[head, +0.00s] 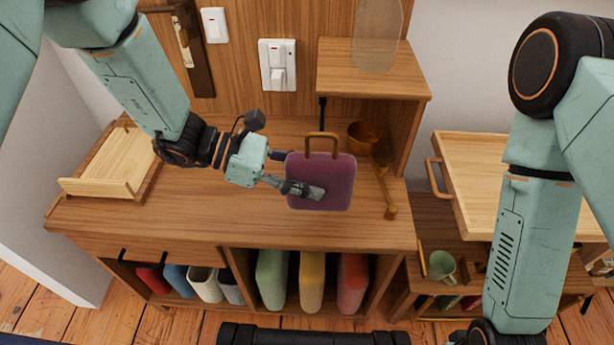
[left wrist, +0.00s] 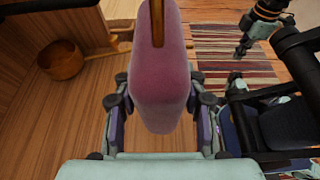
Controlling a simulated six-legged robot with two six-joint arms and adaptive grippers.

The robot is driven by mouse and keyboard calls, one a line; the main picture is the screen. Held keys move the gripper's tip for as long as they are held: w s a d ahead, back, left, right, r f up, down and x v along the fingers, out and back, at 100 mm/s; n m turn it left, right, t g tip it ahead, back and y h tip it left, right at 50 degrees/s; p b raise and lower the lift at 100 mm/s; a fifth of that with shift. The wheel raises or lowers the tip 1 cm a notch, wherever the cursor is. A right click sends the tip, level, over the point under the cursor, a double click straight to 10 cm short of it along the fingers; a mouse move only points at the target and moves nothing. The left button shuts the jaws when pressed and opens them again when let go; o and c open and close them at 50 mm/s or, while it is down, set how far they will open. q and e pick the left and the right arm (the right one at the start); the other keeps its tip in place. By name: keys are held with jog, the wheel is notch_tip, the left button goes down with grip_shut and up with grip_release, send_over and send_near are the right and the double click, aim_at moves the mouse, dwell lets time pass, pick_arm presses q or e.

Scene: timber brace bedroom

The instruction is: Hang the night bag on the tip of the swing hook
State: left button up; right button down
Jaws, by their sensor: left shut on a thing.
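The night bag (head: 325,180) is a plum-coloured, flat, rounded bag with a stiff brown handle on top. My left gripper (head: 302,177) is shut on its body, one finger across the front face, and holds it upright above the desk. In the left wrist view the bag (left wrist: 160,70) stands edge-on between the fingers of the left gripper (left wrist: 160,92); its handle is at the top. I cannot pick out the swing hook for certain; a thin black piece (head: 322,110) hangs under the shelf edge behind the bag. My right gripper's fingers are out of the head view; a dark gripper-like end (left wrist: 258,25) shows small in the wrist view.
A wooden shelf (head: 372,70) overhangs behind. A tray (head: 110,165) stands on the desk's left (head: 180,215). Wall switches (head: 277,66) and a dark wooden brace (head: 198,55) are on the wall.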

pick_arm(q)
jog(key=shift+w+b, duration=0.5)
jog(key=shift+w, duration=2.2)
jog(key=shift+f+b, duration=0.45)
jog(key=shift+f, duration=0.4)
jog(key=o, duration=1.4)
jog(key=shift+c, duration=0.2)
jog(key=v, duration=1.2)
jog(key=shift+f, duration=0.1)
